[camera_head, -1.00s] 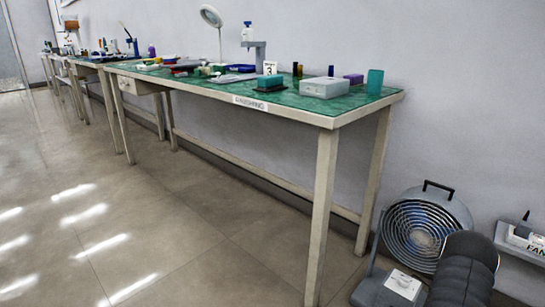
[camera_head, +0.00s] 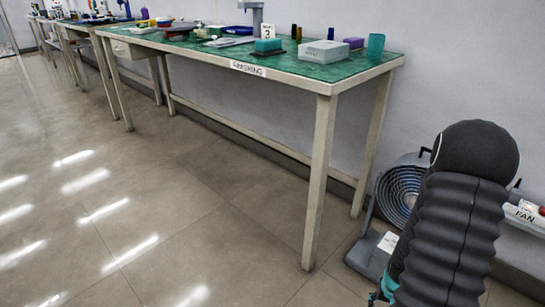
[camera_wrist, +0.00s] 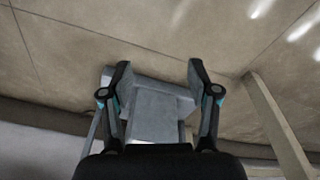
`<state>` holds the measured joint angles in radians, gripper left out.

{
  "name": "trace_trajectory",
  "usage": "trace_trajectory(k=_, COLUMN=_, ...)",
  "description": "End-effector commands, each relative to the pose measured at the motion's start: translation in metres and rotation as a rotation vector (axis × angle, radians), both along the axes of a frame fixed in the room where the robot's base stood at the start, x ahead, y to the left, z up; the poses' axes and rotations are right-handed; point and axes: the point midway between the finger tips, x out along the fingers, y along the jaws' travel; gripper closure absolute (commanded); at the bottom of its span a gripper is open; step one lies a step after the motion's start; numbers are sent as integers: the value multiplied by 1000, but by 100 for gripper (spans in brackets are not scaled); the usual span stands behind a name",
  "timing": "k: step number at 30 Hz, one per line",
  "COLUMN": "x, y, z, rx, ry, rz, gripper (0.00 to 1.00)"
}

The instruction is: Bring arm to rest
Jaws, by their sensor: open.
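My gripper (camera_wrist: 159,74) is open and empty in the wrist view, with its two dark, teal-marked fingers spread apart. Beyond and between the fingers is the grey base of the floor fan (camera_wrist: 150,120); I cannot tell the exact gap to it. In the head view my arm, in a dark ribbed sleeve, rises at the right and hides part of the fan (camera_head: 398,195). Only a bit of teal shows at its lower end, so the fingers are not clear there.
A long table with a green top (camera_head: 345,70) runs along the wall, holding a grey box (camera_head: 323,52), a teal cup (camera_head: 376,46) and other small items. A shelf labelled FAN (camera_head: 525,216) is right of my arm. The tiled floor at left is clear.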

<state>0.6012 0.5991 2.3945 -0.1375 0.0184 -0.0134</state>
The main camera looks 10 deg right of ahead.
Motion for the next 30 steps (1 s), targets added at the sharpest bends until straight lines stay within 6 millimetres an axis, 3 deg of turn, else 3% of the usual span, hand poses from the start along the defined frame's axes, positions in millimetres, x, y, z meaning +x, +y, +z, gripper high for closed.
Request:
trace_trajectory(k=1, x=1, y=7, z=24, rx=3, ry=16, rz=9, gripper=39)
trace_trajectory(k=15, x=-27, y=84, z=193, rx=49, ry=135, rz=86, gripper=39)
trace_trajectory(k=30, x=-66, y=164, z=346, rx=16, ry=0, rz=238, gripper=39)
